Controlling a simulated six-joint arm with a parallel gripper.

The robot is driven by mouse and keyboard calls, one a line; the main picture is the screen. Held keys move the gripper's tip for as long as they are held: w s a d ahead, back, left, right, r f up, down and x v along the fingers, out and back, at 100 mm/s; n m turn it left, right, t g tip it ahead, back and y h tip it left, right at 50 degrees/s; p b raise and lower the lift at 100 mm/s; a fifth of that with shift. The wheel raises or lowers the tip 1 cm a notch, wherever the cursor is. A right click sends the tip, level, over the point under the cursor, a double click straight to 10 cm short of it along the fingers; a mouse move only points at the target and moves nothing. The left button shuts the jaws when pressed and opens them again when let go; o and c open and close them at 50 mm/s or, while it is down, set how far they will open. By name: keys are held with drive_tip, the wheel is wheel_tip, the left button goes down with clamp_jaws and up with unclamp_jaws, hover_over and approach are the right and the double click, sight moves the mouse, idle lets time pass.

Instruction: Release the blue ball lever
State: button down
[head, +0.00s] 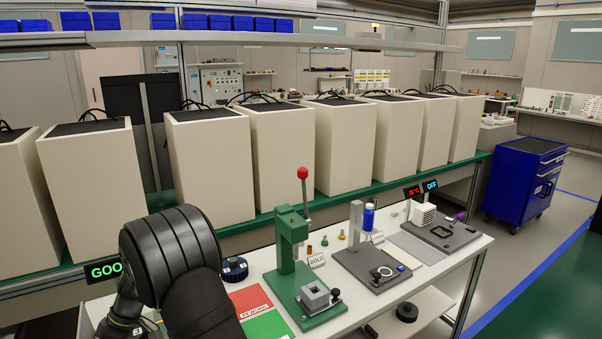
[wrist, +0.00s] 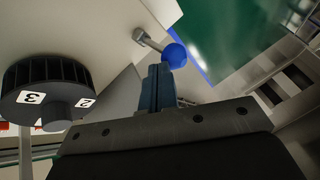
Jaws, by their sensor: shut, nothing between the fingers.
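The blue ball (wrist: 175,55) of the lever shows in the wrist view, at the end of a short metal rod (wrist: 148,40) that comes out of a pale panel. My gripper (wrist: 160,70) is shut and empty, with its fingertips right at the lower left edge of the ball. I cannot tell whether they touch it. In the head view my dark arm fills the lower left, and neither my gripper nor this lever can be made out there.
A black ribbed knob with number labels (wrist: 45,92) is close to my gripper's left in the wrist view. In the head view, a green press (head: 288,245) with a red ball handle (head: 302,173) stands on the white bench (head: 440,270). Cream cabinets (head: 283,150) line the back.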

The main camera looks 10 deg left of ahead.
drive_tip(key=c, duration=1.1)
unclamp_jaws()
drive_tip(key=shift+o, duration=0.2)
drive_tip(key=s+d+f+n+t+h, duration=0.75)
drive_tip(key=d+f+t+h, duration=0.25)
drive_tip(key=d+t+h, duration=0.15)
drive_tip(key=s+a+r+n+t+y, duration=0.7)
drive_tip(key=s+a+n+t+y, duration=0.15)
drive_tip(key=s+t+y, duration=0.3)
drive_tip(key=shift+t, duration=0.3)
drive_tip(key=w+a, duration=0.1)
drive_tip(key=w, duration=0.4)
drive_tip(key=w+a, duration=0.1)
drive_tip(key=w, duration=0.5)
drive_tip(key=w+a, duration=0.1)
drive_tip(key=w, duration=0.5)
drive_tip(key=shift+w+a+f, duration=0.1)
drive_tip(key=shift+a, duration=0.2)
